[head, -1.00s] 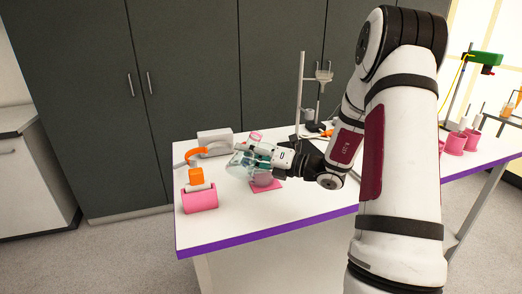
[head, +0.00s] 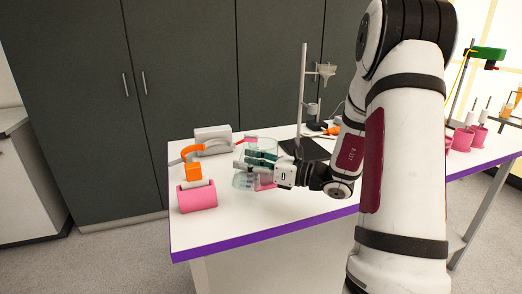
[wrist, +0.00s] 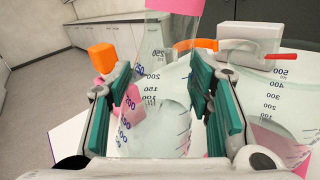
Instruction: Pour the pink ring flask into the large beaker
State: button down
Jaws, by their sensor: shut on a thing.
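My gripper (wrist: 160,105) is shut on the clear flask (wrist: 165,80), its teal pads on either side of the glass. A pink band (wrist: 175,5) shows at the flask's top, cut by the picture edge. In the head view, my gripper (head: 258,166) is low over the table's left part, with the flask's clear glass (head: 242,181) at its fingers; the glass looks about upright. The large beaker (wrist: 290,85) stands close on the right in the wrist view, and its clear wall shows behind my gripper in the head view (head: 265,145). I cannot tell liquid levels.
A pink block (head: 197,196) with an orange-topped item (head: 193,172) stands left of my gripper. A white box (head: 213,138) is behind. A metal stand (head: 302,105) rises to the right. The table's purple front edge (head: 265,235) has clear white surface behind it.

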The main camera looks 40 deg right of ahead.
aim_at(247, 173)
jog(key=f+n+b, duration=0.1)
jog(key=f+b, duration=0.2)
jog(key=shift+a+f, duration=0.1)
jog(key=shift+a, duration=0.1)
jog(key=shift+s+a+f+n+b, duration=0.1)
jog(key=shift+s+a+n+b, duration=0.1)
jog(key=shift+n+b, duration=0.65)
jog(key=shift+p, duration=0.3)
dwell(2.3)
